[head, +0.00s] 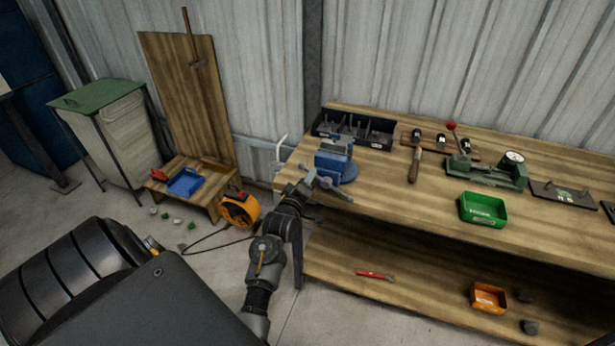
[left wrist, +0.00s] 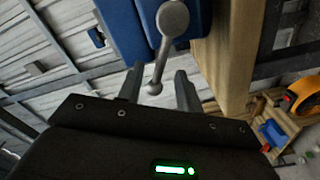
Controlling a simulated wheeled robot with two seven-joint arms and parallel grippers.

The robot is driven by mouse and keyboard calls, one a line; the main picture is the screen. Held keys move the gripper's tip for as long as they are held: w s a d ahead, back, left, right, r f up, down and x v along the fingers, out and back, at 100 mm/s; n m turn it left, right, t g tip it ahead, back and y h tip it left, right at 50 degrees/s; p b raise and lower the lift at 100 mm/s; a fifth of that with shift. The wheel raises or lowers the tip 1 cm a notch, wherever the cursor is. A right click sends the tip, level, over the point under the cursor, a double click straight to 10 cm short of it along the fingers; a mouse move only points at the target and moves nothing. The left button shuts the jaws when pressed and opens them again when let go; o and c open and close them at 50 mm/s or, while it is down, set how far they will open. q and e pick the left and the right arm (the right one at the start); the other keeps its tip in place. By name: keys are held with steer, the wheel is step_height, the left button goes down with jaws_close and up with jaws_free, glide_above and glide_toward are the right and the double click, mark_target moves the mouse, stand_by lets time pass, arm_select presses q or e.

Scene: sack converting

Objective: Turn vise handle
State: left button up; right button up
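The blue vise (head: 334,162) is mounted at the left front corner of the wooden workbench. Its grey bar handle (head: 338,190) is on the front side, partly covered by my left gripper (head: 305,190). In the left wrist view, the handle (left wrist: 163,58) hangs at a slight tilt below the blue vise body (left wrist: 122,28), with a round knob at its lower end. My left gripper (left wrist: 158,88) is open, with one finger on each side of that lower end. Gaps show beside the knob; whether a finger touches it, I cannot tell. My right gripper is in neither view.
On the workbench (head: 385,195) are a black tool tray (head: 354,130), a hammer-like tool (head: 414,165), a green gauge fixture (head: 486,172) and a green bin (head: 483,209). An orange bin (head: 488,297) is on the lower shelf. An orange cable reel (head: 238,210) stands on the floor.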

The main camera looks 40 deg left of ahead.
arm_select(q)
steer(key=shift+w+a, duration=0.15)
steer(key=shift+w, duration=0.2)
steer(key=shift+c, duration=0.3)
jaws_close()
